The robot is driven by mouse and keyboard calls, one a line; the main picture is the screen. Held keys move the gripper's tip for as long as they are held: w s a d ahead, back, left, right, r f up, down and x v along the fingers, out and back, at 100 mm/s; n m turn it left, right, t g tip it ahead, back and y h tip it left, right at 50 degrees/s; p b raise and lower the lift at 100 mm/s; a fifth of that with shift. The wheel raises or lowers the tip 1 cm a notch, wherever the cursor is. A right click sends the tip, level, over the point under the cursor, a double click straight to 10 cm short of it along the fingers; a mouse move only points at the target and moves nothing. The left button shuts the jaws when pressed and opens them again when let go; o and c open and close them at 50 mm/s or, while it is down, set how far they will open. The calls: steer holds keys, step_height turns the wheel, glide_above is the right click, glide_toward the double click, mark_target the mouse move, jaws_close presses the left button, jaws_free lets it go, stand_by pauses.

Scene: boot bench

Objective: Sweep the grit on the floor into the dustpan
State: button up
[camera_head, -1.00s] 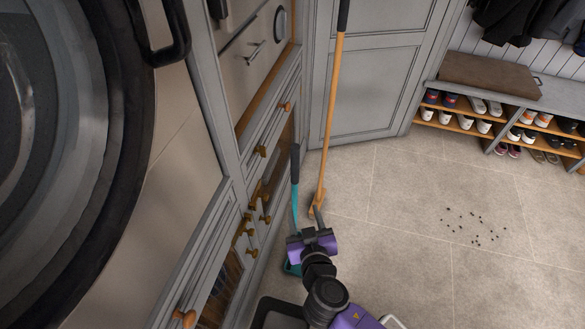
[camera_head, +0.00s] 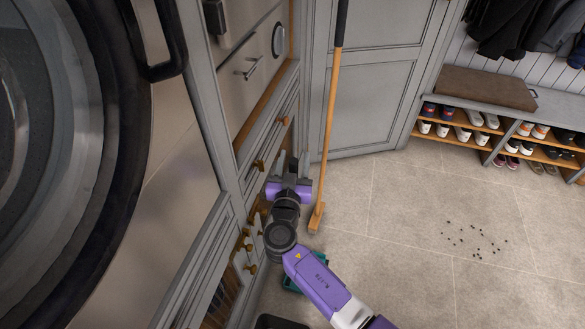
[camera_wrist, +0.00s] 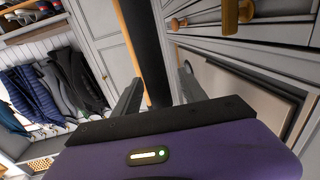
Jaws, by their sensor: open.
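Dark grit (camera_head: 475,240) lies scattered on the tiled floor at the right. The teal dustpan (camera_head: 292,284) is on the floor, partly hidden behind my arm. A broom (camera_head: 328,130) with a wooden stick, black top grip and wooden head stands upright by the grey door. My gripper (camera_head: 291,163) is open, in front of the drawers and left of the broom stick. In the wrist view a thick dark grip (camera_wrist: 146,45), apparently the dustpan's upright handle, stands between my open fingers (camera_wrist: 160,92). Contact cannot be told. The broom stick (camera_wrist: 126,35) shows beyond it.
Drawers with wooden knobs (camera_head: 260,165) and a round-doored machine (camera_head: 75,150) line the left, close to my gripper. A boot bench (camera_head: 485,80) with shoes stands at the back right, coats hanging above. The floor in the middle is clear.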

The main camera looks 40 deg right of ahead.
steer(key=shift+w+d, duration=0.4)
steer(key=shift+d, duration=0.05)
jaws_close()
steer(key=shift+r, duration=0.1)
stand_by(1.2)
steer(key=shift+r+p, duration=0.8)
steer(key=shift+r, duration=1.15)
